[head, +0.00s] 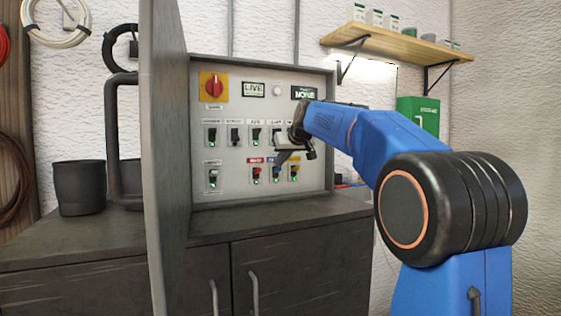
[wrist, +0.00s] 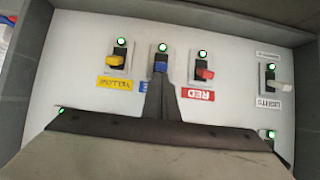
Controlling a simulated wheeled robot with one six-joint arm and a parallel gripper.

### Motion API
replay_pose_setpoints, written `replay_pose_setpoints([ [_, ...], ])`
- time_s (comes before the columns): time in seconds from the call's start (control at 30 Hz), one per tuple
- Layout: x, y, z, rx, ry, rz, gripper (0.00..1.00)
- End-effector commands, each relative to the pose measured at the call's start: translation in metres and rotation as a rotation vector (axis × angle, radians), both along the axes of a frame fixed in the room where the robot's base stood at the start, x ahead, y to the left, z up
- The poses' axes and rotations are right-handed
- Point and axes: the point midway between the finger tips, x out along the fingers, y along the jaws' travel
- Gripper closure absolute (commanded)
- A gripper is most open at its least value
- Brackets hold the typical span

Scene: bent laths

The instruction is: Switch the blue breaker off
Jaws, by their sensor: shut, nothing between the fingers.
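The blue breaker (wrist: 161,67) is in the middle of a row in the wrist view, with a lit green lamp by its switch. In the head view the blue breaker (head: 276,174) is in the lower row, partly hidden by my gripper. My gripper (head: 281,158) is shut and empty in front of the panel. In the wrist view its fingertips (wrist: 161,82) are right at the blue lever and cover part of the blue label. I cannot tell whether they touch the lever.
The yellow breaker (wrist: 115,61) and red breaker (wrist: 206,74) flank the blue one closely, both with green lamps. A "LIGHTS" breaker (wrist: 278,85) stands farther right. The open cabinet door (head: 165,160) stands left of the panel. A red rotary switch (head: 214,87) is at upper left.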

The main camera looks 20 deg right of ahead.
Motion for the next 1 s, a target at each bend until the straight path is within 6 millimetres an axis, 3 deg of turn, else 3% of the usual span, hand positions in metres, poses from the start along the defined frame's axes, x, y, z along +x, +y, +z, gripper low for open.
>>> replay_pose_setpoints([
  [0.6, -0.010, -0.001, -0.013, 0.009, -0.187, -0.002, 1.00],
  [1.0, -0.015, -0.001, -0.025, 0.008, -0.182, 0.000, 1.00],
])
